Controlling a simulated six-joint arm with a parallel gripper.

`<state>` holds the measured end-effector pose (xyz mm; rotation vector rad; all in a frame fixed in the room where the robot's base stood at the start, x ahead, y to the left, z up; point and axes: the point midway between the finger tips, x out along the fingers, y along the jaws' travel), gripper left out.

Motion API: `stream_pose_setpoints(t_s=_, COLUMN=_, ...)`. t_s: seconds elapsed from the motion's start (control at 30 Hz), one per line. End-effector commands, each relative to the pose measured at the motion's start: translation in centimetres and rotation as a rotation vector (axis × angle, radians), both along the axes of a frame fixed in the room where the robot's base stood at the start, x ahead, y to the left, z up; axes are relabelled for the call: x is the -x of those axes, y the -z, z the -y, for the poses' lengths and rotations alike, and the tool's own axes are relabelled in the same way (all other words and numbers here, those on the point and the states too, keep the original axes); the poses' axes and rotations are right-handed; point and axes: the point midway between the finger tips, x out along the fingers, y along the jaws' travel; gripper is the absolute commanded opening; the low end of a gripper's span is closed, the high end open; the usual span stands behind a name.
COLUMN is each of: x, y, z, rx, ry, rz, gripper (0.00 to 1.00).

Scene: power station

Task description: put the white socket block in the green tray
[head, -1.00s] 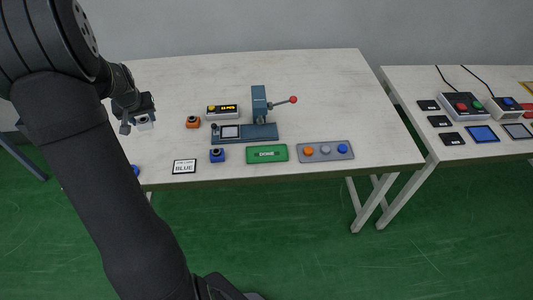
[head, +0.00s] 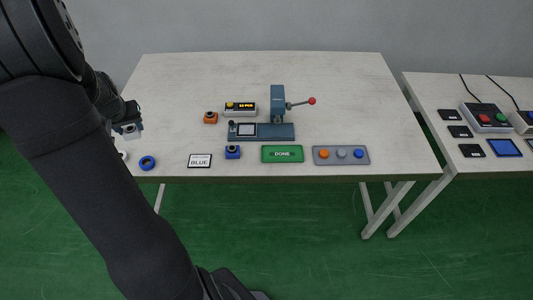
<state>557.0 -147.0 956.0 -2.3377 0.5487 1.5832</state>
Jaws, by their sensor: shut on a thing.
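The white socket block (head: 131,132), with a dark round opening on top, is at the left of the head view. My gripper (head: 130,122) is shut on it and holds it near the table's left edge; its fingers are partly hidden and small. The green tray (head: 268,158), marked DONE, lies flat near the table's front edge, well to the right of my gripper. No block is on it.
A blue block (head: 233,152) and a BLUE card (head: 200,161) lie between my gripper and the tray. Behind stand an orange block (head: 210,117), a display box (head: 240,108) and a lever press (head: 278,105). A grey tray (head: 341,162) holds coloured caps; a blue ring (head: 147,163) lies front left.

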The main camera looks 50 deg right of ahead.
Motion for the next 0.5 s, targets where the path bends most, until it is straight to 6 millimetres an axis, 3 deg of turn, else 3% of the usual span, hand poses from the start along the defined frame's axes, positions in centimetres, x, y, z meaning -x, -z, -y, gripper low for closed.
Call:
stream_pose_setpoints(t_s=0.27, x=2.9, y=0.5, z=6.2, rx=-0.004, ry=0.084, rz=-0.002, gripper=0.18)
stream_pose_setpoints(t_s=0.5, x=7.8, y=1.2, z=14.2, rx=-0.008, ry=0.198, rz=-0.003, gripper=0.18)
